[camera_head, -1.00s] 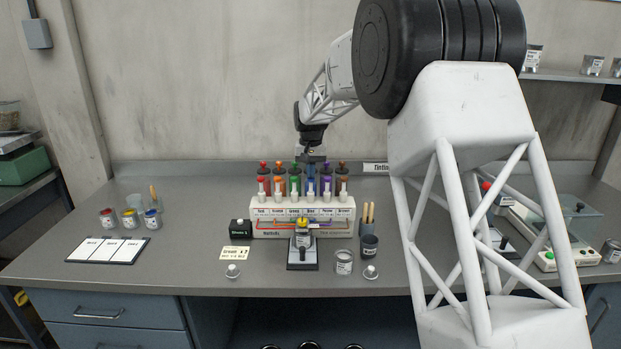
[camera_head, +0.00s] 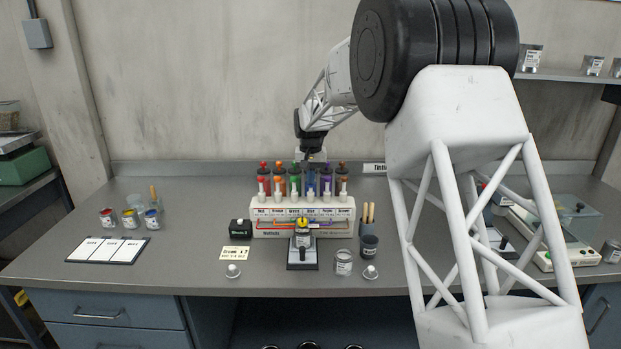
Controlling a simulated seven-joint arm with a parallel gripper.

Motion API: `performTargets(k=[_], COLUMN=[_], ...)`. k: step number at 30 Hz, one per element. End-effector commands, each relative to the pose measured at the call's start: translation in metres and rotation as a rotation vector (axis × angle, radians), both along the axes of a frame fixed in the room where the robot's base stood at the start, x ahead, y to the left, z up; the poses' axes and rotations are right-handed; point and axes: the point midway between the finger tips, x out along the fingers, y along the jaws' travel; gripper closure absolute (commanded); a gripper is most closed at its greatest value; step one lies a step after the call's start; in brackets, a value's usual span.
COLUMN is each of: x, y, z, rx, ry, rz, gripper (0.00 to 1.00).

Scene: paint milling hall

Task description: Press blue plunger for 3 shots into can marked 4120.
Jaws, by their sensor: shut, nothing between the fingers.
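The dispenser (camera_head: 290,229) stands at the back middle of the bench with a row of coloured plungers. The blue plunger (camera_head: 311,185) is right of the green one and partly hidden by white pump tops in front. My gripper (camera_head: 312,160) is shut and empty, pointing down just above the blue plunger's column; I cannot tell whether it touches the top. The number 4120 is not legible on any can.
A small card (camera_head: 235,254) and a black box (camera_head: 240,228) lie left of the stand. The bench front is mostly clear.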

Motion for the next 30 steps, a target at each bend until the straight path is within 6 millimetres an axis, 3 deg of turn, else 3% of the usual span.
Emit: performTargets(k=[30], x=[0.0], y=[0.0], z=[0.041], rx=[0.0], ry=[0.0], rz=[0.0], gripper=[1.0])
